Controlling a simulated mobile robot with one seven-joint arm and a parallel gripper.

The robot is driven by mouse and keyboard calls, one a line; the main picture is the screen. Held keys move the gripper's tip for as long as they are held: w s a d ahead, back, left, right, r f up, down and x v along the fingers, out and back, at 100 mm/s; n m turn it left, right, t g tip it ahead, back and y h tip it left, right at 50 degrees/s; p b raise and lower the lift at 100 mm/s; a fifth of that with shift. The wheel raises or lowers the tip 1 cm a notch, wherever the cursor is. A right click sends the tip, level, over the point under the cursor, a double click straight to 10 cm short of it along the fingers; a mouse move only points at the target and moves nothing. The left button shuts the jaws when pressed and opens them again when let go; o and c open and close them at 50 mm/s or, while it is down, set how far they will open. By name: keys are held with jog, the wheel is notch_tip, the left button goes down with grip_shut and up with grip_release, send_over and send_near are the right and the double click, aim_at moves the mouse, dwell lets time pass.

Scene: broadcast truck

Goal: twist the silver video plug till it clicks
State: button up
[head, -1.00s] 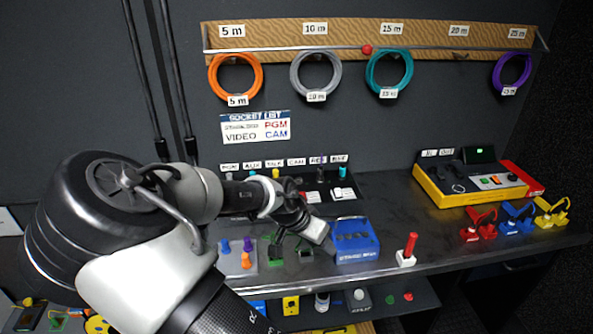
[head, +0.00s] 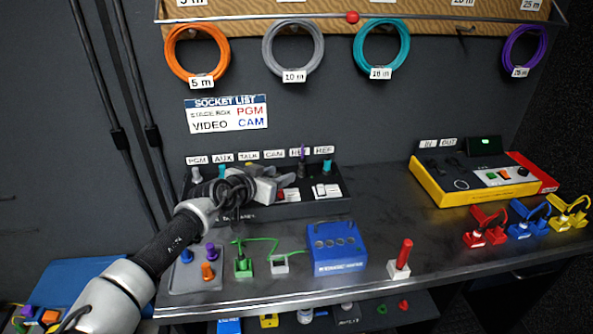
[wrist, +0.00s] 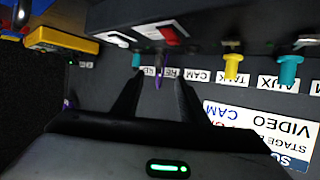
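A grey-silver plug (head: 196,175) stands at the PGM label, left end of the black socket panel (head: 252,210). I cannot tell whether it is fully seated. My gripper (head: 292,180) is at the panel, well to the right of this plug, and hides part of the CAM area. In the wrist view, upside down, my gripper (wrist: 158,80) has its fingers apart, with a slim purple plug (wrist: 158,82) showing between them near the RET label. I see no finger contact with it. The silver plug does not show in the wrist view.
The socket list (head: 226,114) hangs above, with VIDEO beside CAM. Teal (wrist: 287,70) and yellow (wrist: 232,68) plugs stand nearby. A blue box (head: 336,248), red-handled piece (head: 401,258) and yellow-sided console (head: 475,178) are on the counter. The counter's middle right is clear.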

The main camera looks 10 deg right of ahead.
aim_at(300, 168)
jog(key=b+x, duration=0.1)
jog(key=x, duration=1.3)
jog(key=shift+w+d+f, duration=0.15)
jog(key=shift+d, duration=0.1)
jog(key=c, duration=1)
